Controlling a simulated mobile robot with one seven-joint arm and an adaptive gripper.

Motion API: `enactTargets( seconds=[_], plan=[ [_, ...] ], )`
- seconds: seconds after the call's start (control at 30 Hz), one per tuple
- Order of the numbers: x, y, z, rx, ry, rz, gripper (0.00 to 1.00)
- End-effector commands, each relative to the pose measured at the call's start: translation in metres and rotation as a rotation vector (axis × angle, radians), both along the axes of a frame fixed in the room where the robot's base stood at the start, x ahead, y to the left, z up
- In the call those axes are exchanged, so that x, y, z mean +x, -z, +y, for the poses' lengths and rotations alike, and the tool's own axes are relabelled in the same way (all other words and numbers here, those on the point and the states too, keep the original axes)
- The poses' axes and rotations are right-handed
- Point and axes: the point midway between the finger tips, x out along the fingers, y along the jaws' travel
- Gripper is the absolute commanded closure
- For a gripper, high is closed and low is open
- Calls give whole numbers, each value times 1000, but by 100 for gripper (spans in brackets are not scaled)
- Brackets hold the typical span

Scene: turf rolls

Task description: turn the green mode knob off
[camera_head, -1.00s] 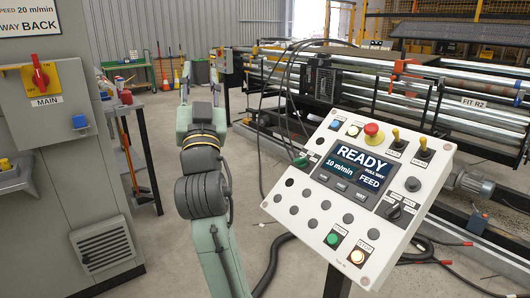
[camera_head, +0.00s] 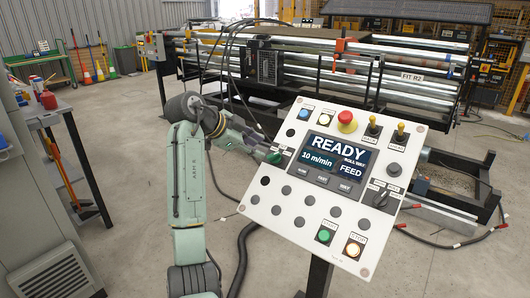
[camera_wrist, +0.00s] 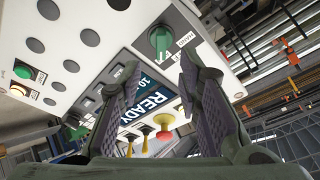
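The green mode knob (camera_head: 273,157) sits at the left edge of the white control panel (camera_head: 290,220). In the wrist view the knob (camera_wrist: 160,40) is at top centre, its grip lying lengthwise up and down the picture. My gripper (camera_head: 262,151) reaches the knob from the left. In the wrist view my gripper (camera_wrist: 158,62) is open, one finger to each side of the knob and a gap to both. I cannot tell how deep the fingertips are beside it. The panel screen (camera_head: 335,160) reads READY, 10 min/min is unclear, and FEED.
A red mushroom button (camera_head: 347,121), two yellow toggles (camera_head: 400,132) and a black selector (camera_head: 380,198) stand out from the panel. Black cables hang behind. A grey bench (camera_head: 45,112) stands left.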

Motion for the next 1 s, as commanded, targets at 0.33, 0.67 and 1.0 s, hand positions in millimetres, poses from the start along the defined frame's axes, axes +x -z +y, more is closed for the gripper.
enactTargets(
  seconds=[0.33, 0.67, 1.0],
  plan=[
    [32, 38, -37, -2, -1, 1, 68],
    [42, 51, -48, -1, -4, -2, 68],
    [42, 51, -47, -1, -4, -2, 80]
  ],
)
